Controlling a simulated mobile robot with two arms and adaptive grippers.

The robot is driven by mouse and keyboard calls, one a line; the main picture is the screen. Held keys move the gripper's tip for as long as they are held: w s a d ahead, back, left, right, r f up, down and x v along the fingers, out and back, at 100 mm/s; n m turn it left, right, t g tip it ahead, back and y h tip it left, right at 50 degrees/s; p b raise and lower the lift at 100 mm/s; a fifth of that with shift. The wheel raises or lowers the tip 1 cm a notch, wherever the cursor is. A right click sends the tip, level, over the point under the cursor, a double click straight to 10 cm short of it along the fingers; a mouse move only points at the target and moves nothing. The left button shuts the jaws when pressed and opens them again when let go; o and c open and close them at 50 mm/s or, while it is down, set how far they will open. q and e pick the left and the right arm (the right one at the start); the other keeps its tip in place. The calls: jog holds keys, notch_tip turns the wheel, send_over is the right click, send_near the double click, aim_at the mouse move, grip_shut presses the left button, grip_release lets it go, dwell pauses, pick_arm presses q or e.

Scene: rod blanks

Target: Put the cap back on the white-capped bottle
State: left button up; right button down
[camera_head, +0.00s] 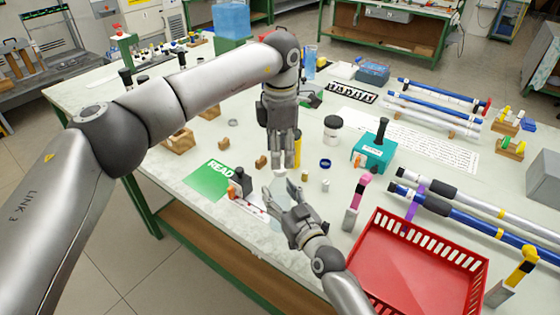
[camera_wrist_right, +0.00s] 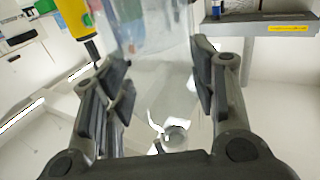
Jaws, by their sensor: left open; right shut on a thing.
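A clear, see-through bottle (camera_wrist_right: 160,60) stands between the fingers of my right gripper (camera_wrist_right: 155,85) in the right wrist view. In the head view my right gripper (camera_head: 280,192) is shut on it, and the bottle's outline is faint. A small white cap (camera_head: 281,173) shows at the bottle's top end, just under the fingertips of my left gripper (camera_head: 280,163). My left gripper points down and is open. I cannot tell whether the cap touches the left fingers or how it sits on the bottle's neck.
A green READ card (camera_head: 208,181) and a dark-topped item (camera_head: 240,181) lie left of the grippers. A yellow item (camera_head: 297,150) stands close behind. A blue ring (camera_head: 325,164), a teal box (camera_head: 374,154) and a red crate (camera_head: 377,214) are to the right.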

pick_arm(q)
notch_tip(320, 180, up, 8)
jog(key=shift+f, duration=0.15)
pick_arm(e)
jog(key=c, duration=0.5)
grip_release()
jog(key=v, duration=1.2)
